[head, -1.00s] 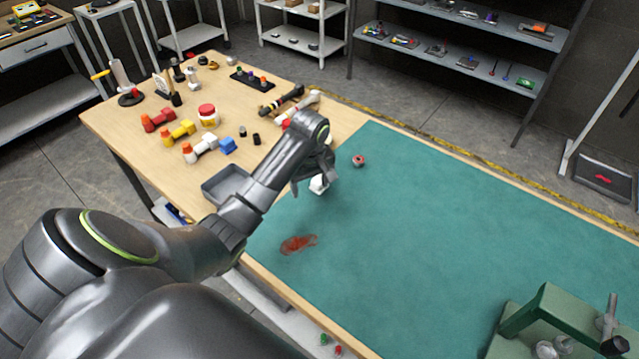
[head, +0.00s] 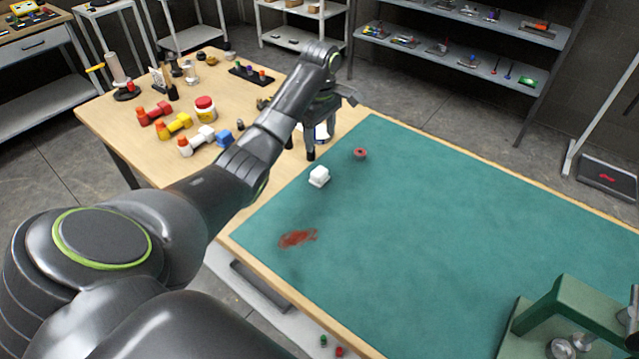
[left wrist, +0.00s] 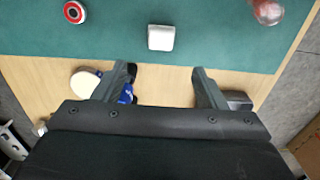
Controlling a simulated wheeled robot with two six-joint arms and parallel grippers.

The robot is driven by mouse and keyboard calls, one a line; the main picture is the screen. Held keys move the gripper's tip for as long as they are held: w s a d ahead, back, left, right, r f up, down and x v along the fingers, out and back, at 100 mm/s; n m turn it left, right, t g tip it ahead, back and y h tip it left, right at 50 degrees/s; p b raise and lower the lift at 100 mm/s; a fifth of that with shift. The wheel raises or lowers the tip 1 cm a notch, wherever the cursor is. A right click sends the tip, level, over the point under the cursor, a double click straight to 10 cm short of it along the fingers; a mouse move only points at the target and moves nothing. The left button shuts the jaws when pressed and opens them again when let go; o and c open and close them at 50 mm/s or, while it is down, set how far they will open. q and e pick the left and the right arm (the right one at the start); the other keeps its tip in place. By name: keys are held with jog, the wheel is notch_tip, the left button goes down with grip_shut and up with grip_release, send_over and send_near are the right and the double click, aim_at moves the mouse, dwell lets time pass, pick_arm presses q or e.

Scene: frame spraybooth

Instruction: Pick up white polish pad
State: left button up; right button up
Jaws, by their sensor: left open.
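The white polish pad (head: 319,176), a small white block, rests on the green mat (head: 450,220) near its left edge. It also shows in the left wrist view (left wrist: 161,38), top centre, beyond the fingertips. My left gripper (head: 300,150) is open and empty, above the wooden strip beside the mat, apart from the pad. In the left wrist view its two fingers (left wrist: 164,72) stand wide apart with the pad ahead between their lines. My right gripper is out of view.
A red ring-shaped piece (head: 360,153) and a red smear (head: 298,238) are on the mat. Coloured bottles, a jar (head: 205,109) and tools crowd the wooden table to the left. A green machine (head: 570,315) stands at lower right. The mat's middle is clear.

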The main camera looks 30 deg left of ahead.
aim_at(319, 171)
pick_arm(q)
notch_tip(319, 171, down, 6)
jog(key=shift+f, duration=0.15)
jog(key=shift+s+f, duration=0.1)
jog(key=shift+f, duration=0.8)
notch_tip(319, 171, down, 4)
jog(key=shift+f+p, duration=0.15)
jog(key=shift+p, duration=0.3)
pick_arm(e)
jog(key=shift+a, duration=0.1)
pick_arm(q)
jog(key=shift+c, duration=0.4)
jog(key=c, duration=1)
